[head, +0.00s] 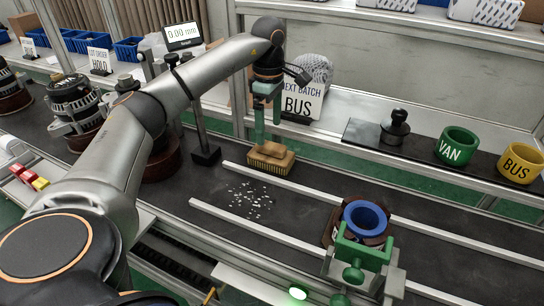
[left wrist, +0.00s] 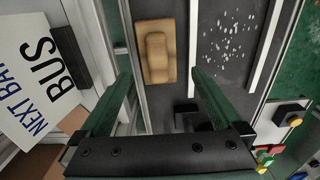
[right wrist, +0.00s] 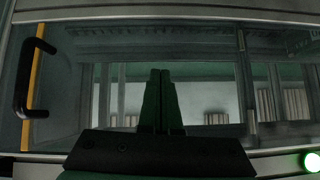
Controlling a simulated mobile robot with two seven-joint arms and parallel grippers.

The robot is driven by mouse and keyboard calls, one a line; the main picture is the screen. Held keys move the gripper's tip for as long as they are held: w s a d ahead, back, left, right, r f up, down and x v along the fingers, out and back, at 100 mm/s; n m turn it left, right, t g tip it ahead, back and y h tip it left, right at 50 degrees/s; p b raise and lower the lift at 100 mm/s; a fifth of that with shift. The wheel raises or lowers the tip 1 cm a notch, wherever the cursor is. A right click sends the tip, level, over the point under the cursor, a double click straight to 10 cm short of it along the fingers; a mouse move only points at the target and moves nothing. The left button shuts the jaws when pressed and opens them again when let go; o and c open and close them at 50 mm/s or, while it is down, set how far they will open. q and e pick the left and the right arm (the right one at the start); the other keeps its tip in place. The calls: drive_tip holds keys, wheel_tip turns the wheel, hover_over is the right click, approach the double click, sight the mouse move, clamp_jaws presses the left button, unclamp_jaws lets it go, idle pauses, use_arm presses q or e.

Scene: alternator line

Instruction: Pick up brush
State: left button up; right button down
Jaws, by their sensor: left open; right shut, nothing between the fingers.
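The brush (head: 271,157) has a tan wooden back with a raised grip and pale bristles. It rests on the dark bench at the back rail, bristles down. In the left wrist view the brush (left wrist: 156,50) lies ahead of the fingertips, between their lines. My left gripper (head: 267,130) points down above the brush with its green fingers apart and nothing between them; it also shows in the left wrist view (left wrist: 160,78). From the head view I cannot tell whether the fingertips touch the brush. My right gripper (right wrist: 161,75) is shut and empty, in front of a glass panel.
Pale chips (head: 252,200) lie scattered between two rails. A green fixture (head: 360,255) holds a blue ring (head: 365,218) at right. A BUS sign (head: 298,104) stands behind my left gripper. A black post base (head: 206,156) stands left of the brush.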

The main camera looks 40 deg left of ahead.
sight(271, 144)
use_arm(q)
wheel_tip(271, 144, down, 7)
drive_tip(key=shift+w+d+f+b, duration=0.1)
drive_tip(key=shift+w+b, duration=0.05)
drive_tip(key=shift+b, duration=0.35)
drive_tip(key=c, duration=1.3)
wheel_tip(271, 144, up, 10)
drive_tip(key=shift+r+p, duration=0.1)
drive_tip(key=shift+p, duration=0.75)
